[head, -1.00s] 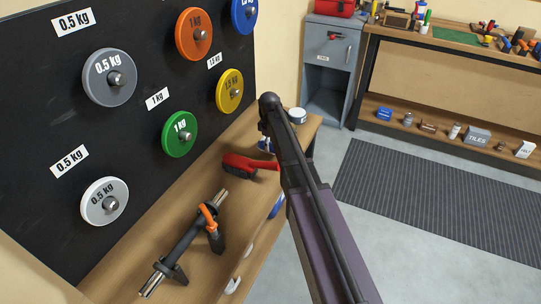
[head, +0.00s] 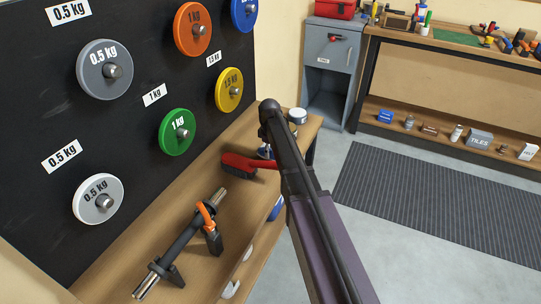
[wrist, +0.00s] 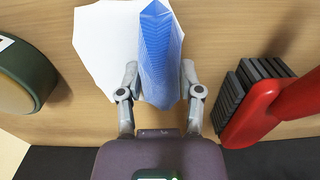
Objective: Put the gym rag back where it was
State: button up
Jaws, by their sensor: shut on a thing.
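The gym rag (wrist: 161,55) appears as a blue, ribbed, bunched cloth in the wrist view. My gripper (wrist: 159,78) is shut on it, with one finger on each side. The rag hangs over or against a white, irregular flat patch (wrist: 100,40) on the wooden bench top; I cannot tell whether it touches the bench. In the head view, my arm mostly hides the gripper and rag near the far end of the wooden bench (head: 235,200).
A red brush (wrist: 258,103) lies close to the right of the gripper in the wrist view. A green weight plate (head: 177,132) hangs on the black board (head: 130,130). A bar with an orange clamp (head: 185,240) lies nearer on the bench. A white-topped round object (head: 297,116) stands beyond.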

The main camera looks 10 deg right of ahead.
aim_at(270, 150)
jog(key=shift+f, duration=0.15)
jog(key=shift+f, duration=0.1)
jog(key=o, duration=1)
jog(key=shift+r, duration=0.25)
notch_tip(270, 150, up, 12)
jog(key=p, duration=1.2)
jog(key=shift+f, duration=0.1)
dwell(0.3)
